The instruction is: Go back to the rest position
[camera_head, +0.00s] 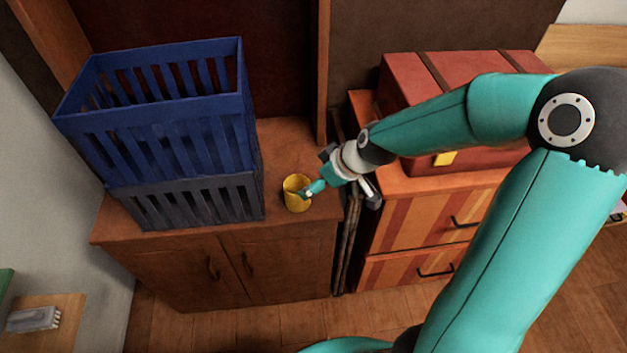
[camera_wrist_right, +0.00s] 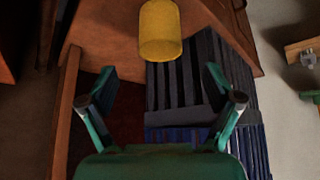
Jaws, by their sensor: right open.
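A yellow cup (camera_head: 297,196) stands upright on the wooden cabinet top, right of the stacked crates. My right gripper (camera_head: 318,186) is beside the cup's right side, and one teal finger overlaps the cup in the head view. In the right wrist view my right gripper (camera_wrist_right: 160,82) has its two fingers spread wide with nothing between them. The yellow cup (camera_wrist_right: 160,32) shows beyond the fingertips there; whether a finger touches it I cannot tell. My left gripper is not in view.
A blue slatted crate (camera_head: 170,130) sits on a grey crate (camera_head: 190,205) on the wooden cabinet (camera_head: 245,265). A red chest (camera_head: 410,90) rests on a striped drawer unit (camera_head: 420,225) under my right arm. Wooden floor is open in front.

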